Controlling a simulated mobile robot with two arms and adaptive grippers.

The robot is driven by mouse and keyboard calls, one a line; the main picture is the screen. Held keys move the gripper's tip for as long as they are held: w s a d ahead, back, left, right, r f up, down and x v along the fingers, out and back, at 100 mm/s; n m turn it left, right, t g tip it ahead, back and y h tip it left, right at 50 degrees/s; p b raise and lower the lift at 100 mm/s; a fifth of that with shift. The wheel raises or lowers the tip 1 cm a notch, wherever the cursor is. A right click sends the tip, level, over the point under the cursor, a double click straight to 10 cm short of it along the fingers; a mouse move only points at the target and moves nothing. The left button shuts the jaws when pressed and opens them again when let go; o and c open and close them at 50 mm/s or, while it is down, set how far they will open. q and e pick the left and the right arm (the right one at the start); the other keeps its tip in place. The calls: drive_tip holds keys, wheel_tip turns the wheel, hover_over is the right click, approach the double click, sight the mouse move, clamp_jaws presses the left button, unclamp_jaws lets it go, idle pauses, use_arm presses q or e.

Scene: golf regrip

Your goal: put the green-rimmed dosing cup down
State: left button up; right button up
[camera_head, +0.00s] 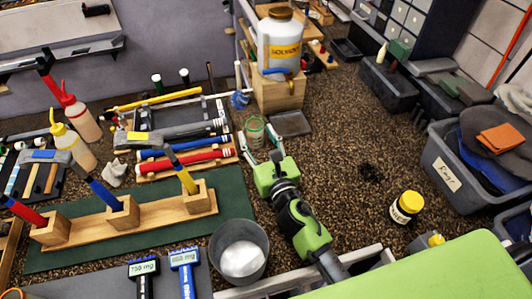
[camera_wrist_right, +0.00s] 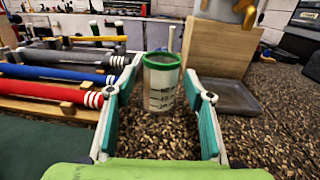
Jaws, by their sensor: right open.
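The green-rimmed dosing cup (camera_head: 255,130) is clear with dark measuring marks. It stands upright on the brown speckled surface, left of the wooden block and dark tray. In the right wrist view the cup (camera_wrist_right: 161,82) is between and just beyond the fingertips of my right gripper (camera_wrist_right: 167,85). The fingers are spread, with a gap on each side of the cup. In the head view my right gripper (camera_head: 262,147) reaches up from below to the cup. My left gripper is not in view.
A SOLVENT jug (camera_head: 279,45) stands on a wooden block (camera_head: 279,93) behind the cup. A small dark tray (camera_head: 291,124) lies right of it. Red and blue grips (camera_head: 190,161) lie on a rack to the left. A metal pail (camera_head: 239,250) stands in front. Speckled surface to the right is mostly clear.

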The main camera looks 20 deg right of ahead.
drive_tip(key=s, duration=0.2)
drive_tip(key=s+b, duration=0.1)
drive_tip(key=s, duration=0.2)
drive_tip(key=s+b, duration=0.1)
drive_tip(key=s, duration=0.2)
drive_tip(key=shift+s+d, duration=0.2)
drive_tip(key=shift+d, duration=0.1)
drive_tip(key=shift+s, duration=0.3)
drive_tip(key=shift+s+r, duration=0.1)
drive_tip(key=shift+s, duration=0.05)
